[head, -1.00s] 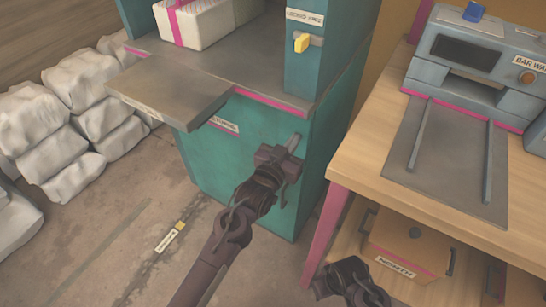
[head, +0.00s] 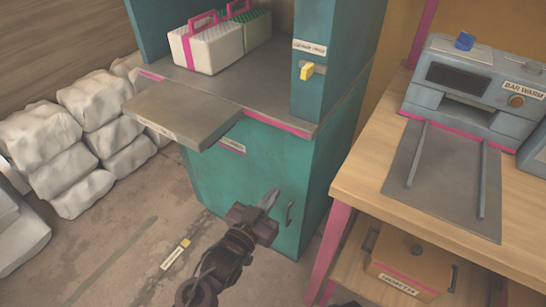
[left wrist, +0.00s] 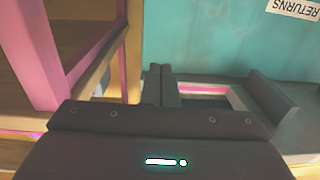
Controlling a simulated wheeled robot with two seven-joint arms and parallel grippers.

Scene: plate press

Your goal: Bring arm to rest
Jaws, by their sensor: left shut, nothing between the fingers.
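My left gripper (head: 272,199) is shut and empty, in front of the teal cabinet's lower door (head: 240,178). The door looks shut; its dark handle (head: 289,213) is just right of the fingertips and apart from them in the picture. Whether the fingers touch the door I cannot tell. In the left wrist view the two closed fingers (left wrist: 161,86) stand side by side with nothing between them, and a RETURNS label (left wrist: 293,9) shows on the teal surface.
A grey shelf plate (head: 190,116) juts out from the cabinet. Above it stand a white carrier (head: 207,50) and a green one (head: 248,33). A wooden workbench (head: 350,185) with a bar warmer (head: 470,90) stands right. White wrapped bales (head: 75,140) are stacked left; floor between is open.

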